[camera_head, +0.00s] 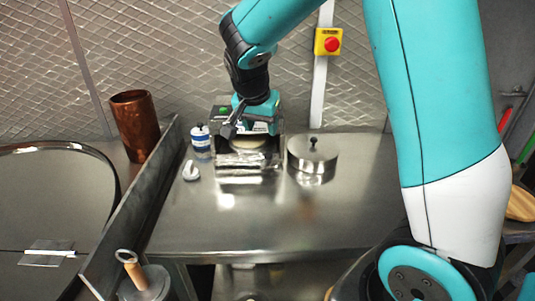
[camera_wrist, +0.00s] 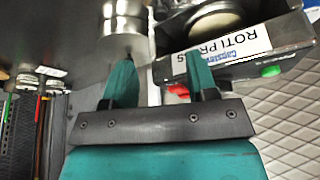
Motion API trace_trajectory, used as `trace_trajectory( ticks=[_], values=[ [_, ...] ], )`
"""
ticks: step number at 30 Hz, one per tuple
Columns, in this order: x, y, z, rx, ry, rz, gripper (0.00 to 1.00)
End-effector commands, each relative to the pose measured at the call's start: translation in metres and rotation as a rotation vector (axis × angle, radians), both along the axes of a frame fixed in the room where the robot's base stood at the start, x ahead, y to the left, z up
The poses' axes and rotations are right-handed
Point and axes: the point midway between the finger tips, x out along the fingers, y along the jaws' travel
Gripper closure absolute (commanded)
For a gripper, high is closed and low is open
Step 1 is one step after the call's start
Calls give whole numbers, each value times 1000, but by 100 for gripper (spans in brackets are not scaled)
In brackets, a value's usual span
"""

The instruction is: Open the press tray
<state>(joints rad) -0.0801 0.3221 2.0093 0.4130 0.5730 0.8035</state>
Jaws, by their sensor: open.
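The roti press (camera_head: 278,150) stands on the steel counter near the back wall, with a pale round disc showing inside it. A shiny metal front part (camera_head: 240,167), which looks like the tray, faces the counter's front. I cannot tell how far out it is. My gripper (camera_head: 240,122) is over the press in the head view and hides part of it. In the wrist view the press (camera_wrist: 285,30) shows its "ROTI PRESS" label at upper right. My open gripper (camera_wrist: 158,62) has its fingers beside the labelled side, with nothing clearly held between them.
A round lidded steel tin (camera_head: 313,157) stands right of the press. A blue-and-white jar (camera_head: 201,141) and a small white item (camera_head: 191,172) are at left. A copper cup (camera_head: 134,122) stands beyond the upright metal divider (camera_head: 138,205).

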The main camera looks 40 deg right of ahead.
Motion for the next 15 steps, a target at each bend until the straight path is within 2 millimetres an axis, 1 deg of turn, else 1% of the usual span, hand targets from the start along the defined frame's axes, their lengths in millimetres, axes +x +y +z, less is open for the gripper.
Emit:
trace_trajectory(
  ticks=[1,3,9,12,15],
  values=[
    [2,-4,-12,1,6,-1,47],
    [5,-10,-27,0,7,-1,47],
    [14,-23,-68,1,6,0,47],
    [18,-29,-85,2,4,1,47],
    [22,-33,-98,2,3,3,47]
  ],
)
